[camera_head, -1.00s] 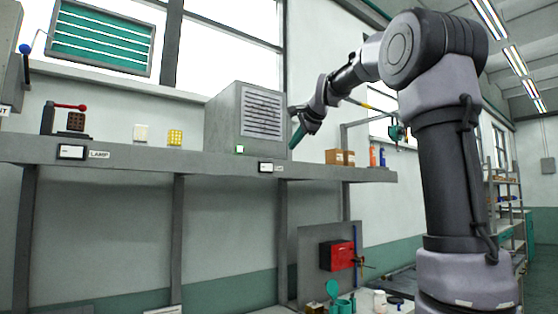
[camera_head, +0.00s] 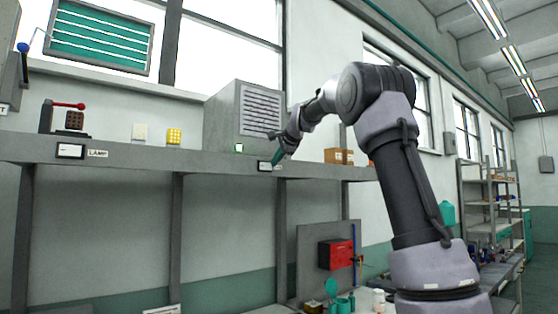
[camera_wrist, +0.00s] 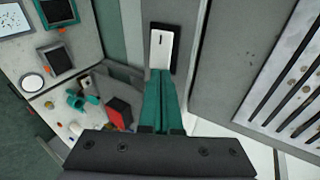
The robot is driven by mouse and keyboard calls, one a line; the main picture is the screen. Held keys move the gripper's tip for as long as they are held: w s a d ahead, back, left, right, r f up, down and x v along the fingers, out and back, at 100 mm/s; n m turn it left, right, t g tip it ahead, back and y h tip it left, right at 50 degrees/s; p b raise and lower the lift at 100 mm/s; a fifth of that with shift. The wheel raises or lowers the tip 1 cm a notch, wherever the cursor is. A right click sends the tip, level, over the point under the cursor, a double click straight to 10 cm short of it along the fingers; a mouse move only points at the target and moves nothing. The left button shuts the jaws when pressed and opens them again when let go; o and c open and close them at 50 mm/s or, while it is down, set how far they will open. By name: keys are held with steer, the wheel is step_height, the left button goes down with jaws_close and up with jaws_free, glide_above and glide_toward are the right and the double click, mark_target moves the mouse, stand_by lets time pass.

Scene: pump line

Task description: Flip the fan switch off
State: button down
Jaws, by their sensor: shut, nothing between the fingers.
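The fan switch (camera_head: 264,166) is a small white plate in a dark frame on the front edge of the grey shelf. In the wrist view the switch (camera_wrist: 161,48) lies straight ahead of my fingertips, with a small dark mark on its white face. My gripper (camera_head: 276,160) is shut and empty, its green fingers pointing down at the switch's right side in the head view. In the wrist view the gripper (camera_wrist: 162,73) has its tips at the plate's near end; I cannot tell whether they touch. The grey louvred fan box (camera_head: 222,122) stands above, with a lit green square (camera_head: 239,148).
A similar switch labelled LAMP (camera_head: 70,151) is on the shelf edge at left. Cardboard boxes (camera_head: 336,156) stand on the shelf to the right of my gripper. A red box (camera_head: 336,254) is mounted on a panel below the shelf.

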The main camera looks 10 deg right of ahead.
steer(key=shift+w, duration=0.1)
steer(key=shift+w, duration=0.35)
steer(key=shift+s, duration=0.1)
steer(key=shift+s+a, duration=0.5)
steer(key=shift+s, duration=0.05)
steer(key=shift+d, duration=0.1)
stand_by(0.3)
